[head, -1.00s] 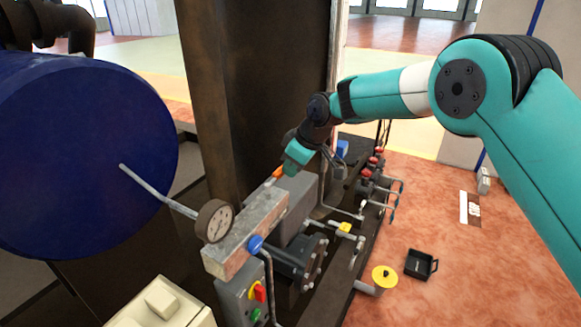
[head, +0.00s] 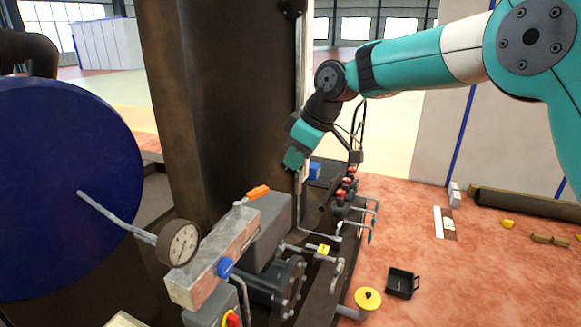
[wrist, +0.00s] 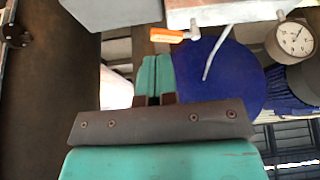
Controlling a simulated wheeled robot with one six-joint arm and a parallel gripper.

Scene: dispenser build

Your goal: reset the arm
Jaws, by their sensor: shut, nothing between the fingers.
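My gripper (head: 293,160) is at the end of the teal arm, in the middle of the head view, pointing down in front of the brown column. It is above and behind the grey block with the orange handle, apart from it. In the wrist view its two teal fingers (wrist: 153,76) are together with nothing between them. The orange handle (head: 258,191) sits on top of the metal manifold block (head: 215,262); it also shows in the wrist view (wrist: 166,35).
A brown column (head: 215,100) stands close left of my gripper. A blue drum (head: 60,190) and a gauge (head: 178,243) are at the left. Red-topped valves (head: 348,182) are right of the gripper. A black tray (head: 402,283) and a yellow disc (head: 368,298) lie on the open floor.

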